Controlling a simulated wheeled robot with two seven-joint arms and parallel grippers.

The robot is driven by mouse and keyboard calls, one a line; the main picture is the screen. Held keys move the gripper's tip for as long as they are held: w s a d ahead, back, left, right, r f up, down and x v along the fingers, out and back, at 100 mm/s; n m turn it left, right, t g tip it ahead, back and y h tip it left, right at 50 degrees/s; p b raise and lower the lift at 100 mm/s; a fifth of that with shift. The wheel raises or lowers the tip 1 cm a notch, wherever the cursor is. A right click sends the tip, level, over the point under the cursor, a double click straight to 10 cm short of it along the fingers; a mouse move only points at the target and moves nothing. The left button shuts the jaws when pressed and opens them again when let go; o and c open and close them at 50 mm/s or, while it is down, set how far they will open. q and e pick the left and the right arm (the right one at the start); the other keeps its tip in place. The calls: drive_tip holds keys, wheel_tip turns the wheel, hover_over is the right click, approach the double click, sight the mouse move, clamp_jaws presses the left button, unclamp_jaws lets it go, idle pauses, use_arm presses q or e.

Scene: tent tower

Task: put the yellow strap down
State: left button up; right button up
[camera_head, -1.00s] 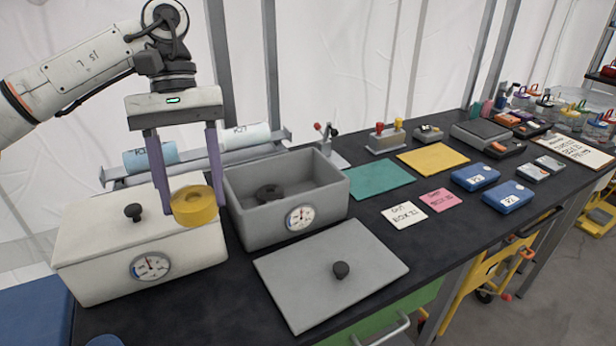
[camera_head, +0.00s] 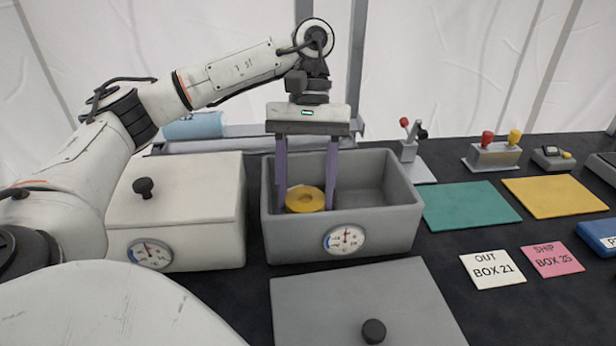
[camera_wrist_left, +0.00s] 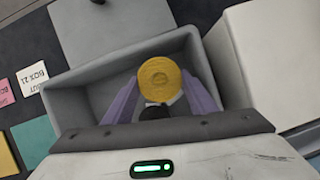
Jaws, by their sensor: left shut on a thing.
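The yellow strap (camera_head: 305,199) is a round roll between the two purple fingers of my left gripper (camera_head: 306,203). The gripper is shut on it and holds it inside the open grey box (camera_head: 398,228), toward the box's left side. In the left wrist view the strap (camera_wrist_left: 160,78) sits between the fingertips, over the box interior. A dark object (camera_wrist_left: 153,112) shows just below the strap there, partly hidden. I cannot tell if the strap touches the box floor. My right gripper is not in view.
A closed white box (camera_head: 180,200) with a black knob stands left of the grey box. The grey lid (camera_head: 360,300) lies in front. Teal (camera_head: 470,205) and yellow (camera_head: 555,196) mats and label cards (camera_head: 493,269) lie to the right.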

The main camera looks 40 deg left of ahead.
sight(306, 211)
use_arm(q)
drive_tip(key=shift+f, duration=0.8)
wheel_tip(306, 211, down, 3)
drive_tip(key=shift+f, duration=0.55)
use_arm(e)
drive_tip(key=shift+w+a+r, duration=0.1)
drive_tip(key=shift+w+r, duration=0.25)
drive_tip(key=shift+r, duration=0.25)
use_arm(q)
drive_tip(key=shift+f, duration=0.1)
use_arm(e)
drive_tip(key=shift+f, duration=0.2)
use_arm(q)
drive_tip(key=o, duration=0.8)
drive_tip(key=shift+o, duration=0.5)
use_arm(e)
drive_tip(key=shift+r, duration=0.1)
